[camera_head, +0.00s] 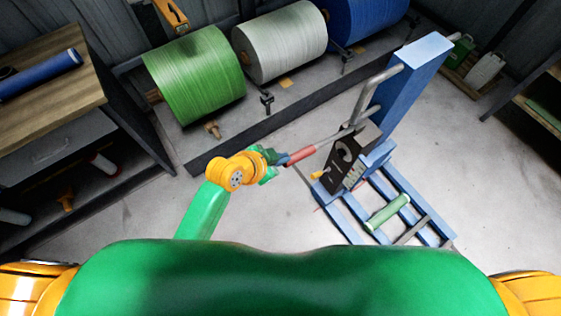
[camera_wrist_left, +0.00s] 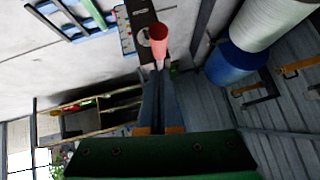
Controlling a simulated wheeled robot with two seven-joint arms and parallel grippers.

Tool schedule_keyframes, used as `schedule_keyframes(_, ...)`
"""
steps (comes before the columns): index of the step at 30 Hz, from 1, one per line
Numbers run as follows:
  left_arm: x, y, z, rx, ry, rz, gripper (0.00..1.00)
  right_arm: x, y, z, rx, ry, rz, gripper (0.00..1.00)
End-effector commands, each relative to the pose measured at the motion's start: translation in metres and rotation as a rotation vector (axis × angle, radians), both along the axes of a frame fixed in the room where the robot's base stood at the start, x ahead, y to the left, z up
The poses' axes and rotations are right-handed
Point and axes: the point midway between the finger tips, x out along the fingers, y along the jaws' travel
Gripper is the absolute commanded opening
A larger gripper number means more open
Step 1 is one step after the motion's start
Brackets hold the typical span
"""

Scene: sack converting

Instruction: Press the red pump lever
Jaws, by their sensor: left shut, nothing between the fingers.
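The red pump lever (camera_head: 301,156) sticks out to the left from a dark pump unit (camera_head: 345,157) on a blue lifting frame (camera_head: 409,72). My left gripper (camera_head: 277,157) is shut with nothing between its fingers. In the head view its tip is at the lever's red end; I cannot tell if they touch. In the left wrist view the red lever grip (camera_wrist_left: 158,40) points towards the camera, just beyond the shut fingertips (camera_wrist_left: 160,66). My right gripper is not in view.
Green (camera_head: 195,75), white (camera_head: 280,41) and blue (camera_head: 360,18) rolls stand at the back. A wooden workbench (camera_head: 50,80) is at the left. A green roller (camera_head: 387,212) lies on the blue frame's base. Grey floor is clear around the frame.

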Motion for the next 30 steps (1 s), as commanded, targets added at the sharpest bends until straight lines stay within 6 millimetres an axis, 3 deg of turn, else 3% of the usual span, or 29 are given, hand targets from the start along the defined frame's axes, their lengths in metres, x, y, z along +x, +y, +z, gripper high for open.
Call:
schedule_keyframes(3, 0.003, 0.001, -0.022, 0.001, 0.004, -0.001, 0.0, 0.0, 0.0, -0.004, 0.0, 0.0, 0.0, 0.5)
schedule_keyframes(8, 0.006, 0.004, -0.038, 0.0, 0.001, 0.0, 0.0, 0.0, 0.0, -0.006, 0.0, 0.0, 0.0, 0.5)
schedule_keyframes(22, 0.006, 0.005, -0.044, -0.003, -0.002, 0.001, 0.0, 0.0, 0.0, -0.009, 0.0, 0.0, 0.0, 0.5)
schedule_keyframes(26, 0.004, 0.008, -0.058, -0.018, -0.013, 0.0, 0.0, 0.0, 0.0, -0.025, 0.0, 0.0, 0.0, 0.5)
schedule_keyframes(30, 0.001, 0.012, -0.085, -0.064, -0.047, -0.002, 0.0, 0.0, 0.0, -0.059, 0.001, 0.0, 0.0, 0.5)
